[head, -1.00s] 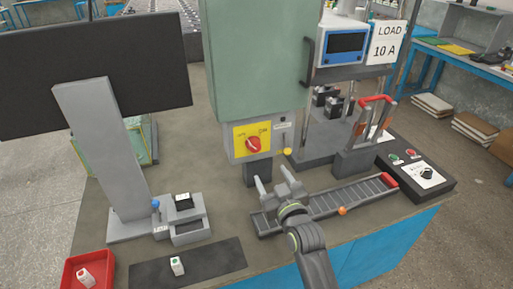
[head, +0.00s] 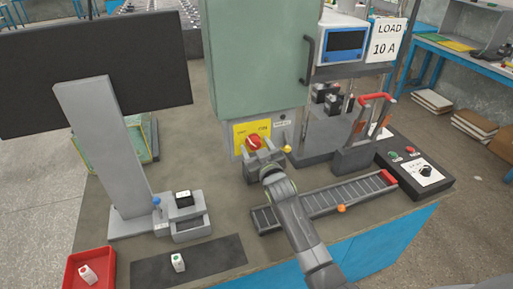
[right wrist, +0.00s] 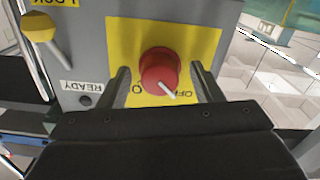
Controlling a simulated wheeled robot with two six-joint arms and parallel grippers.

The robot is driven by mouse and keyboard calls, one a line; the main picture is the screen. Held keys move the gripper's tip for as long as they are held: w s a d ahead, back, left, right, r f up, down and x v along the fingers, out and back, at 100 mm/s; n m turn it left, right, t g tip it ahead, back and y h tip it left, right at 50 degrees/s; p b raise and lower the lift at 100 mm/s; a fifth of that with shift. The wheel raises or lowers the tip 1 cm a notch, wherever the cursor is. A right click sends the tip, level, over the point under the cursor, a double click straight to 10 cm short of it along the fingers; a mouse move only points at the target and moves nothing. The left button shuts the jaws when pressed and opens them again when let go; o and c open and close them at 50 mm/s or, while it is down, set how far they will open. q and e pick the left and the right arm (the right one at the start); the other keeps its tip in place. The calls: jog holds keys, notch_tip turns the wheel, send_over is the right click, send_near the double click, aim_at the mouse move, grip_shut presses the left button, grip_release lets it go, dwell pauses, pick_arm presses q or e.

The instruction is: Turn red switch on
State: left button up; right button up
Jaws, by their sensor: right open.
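The red switch is a round red knob (head: 254,141) on a yellow plate (head: 239,136), on the grey panel below the green cabinet. In the right wrist view, which is upside down, the red knob (right wrist: 159,68) has a white pointer mark toward the lower right, near the "OFF" lettering. My right gripper (head: 259,153) is open just in front of the plate. Its fingers (right wrist: 163,88) stand either side of the knob, with gaps between; I cannot tell whether the tips are level with it. My left gripper is not in view.
A yellow-knobbed lever (right wrist: 38,27) and a "READY" label (right wrist: 82,87) are beside the plate. A grey slotted rail (head: 330,199) lies below right, with a black control box (head: 440,187) beyond. A monitor stand (head: 105,150) and red tray (head: 73,272) are at left.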

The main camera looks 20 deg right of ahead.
jog(key=c, duration=1)
jog(key=m+b, duration=0.1)
jog(key=m, duration=0.2)
jog(key=shift+f, duration=0.1)
jog(key=m+b, duration=0.1)
jog(key=m, duration=0.3)
jog(key=shift+m+b, duration=0.3)
jog(key=shift+b, duration=0.05)
jog(key=m+b, duration=0.1)
jog(key=m, duration=0.9)
jog(key=shift+m, duration=0.3)
